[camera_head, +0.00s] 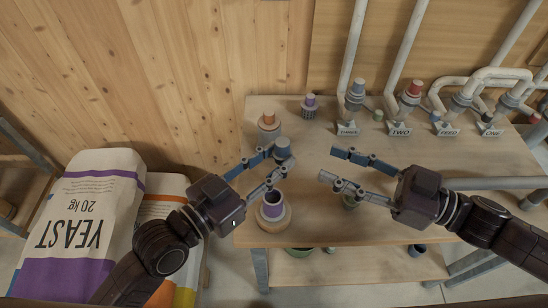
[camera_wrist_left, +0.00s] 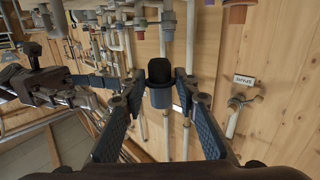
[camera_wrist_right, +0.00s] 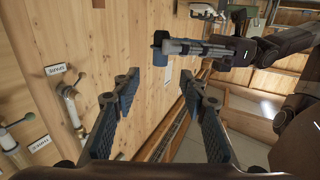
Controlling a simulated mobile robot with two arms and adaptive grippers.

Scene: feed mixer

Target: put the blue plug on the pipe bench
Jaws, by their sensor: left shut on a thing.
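My left gripper (camera_head: 277,162) is shut on the blue plug (camera_head: 282,148), a short blue-grey cylinder held above the left part of the pipe bench (camera_head: 330,228). In the left wrist view the blue plug (camera_wrist_left: 160,97) sits between the fingertips, with a black end showing. The right wrist view also shows the blue plug (camera_wrist_right: 159,56) in the left fingers. My right gripper (camera_head: 327,164) is open and empty above the middle of the bench. The pipe bench is a pale wooden table with pipes at its back.
An orange-topped piece (camera_head: 268,128) and a purple-topped piece (camera_head: 310,107) stand behind. Labelled pipe stands, including THREE (camera_head: 348,130) and TWO (camera_head: 399,130), line the back. Yeast sacks (camera_head: 85,205) lie left.

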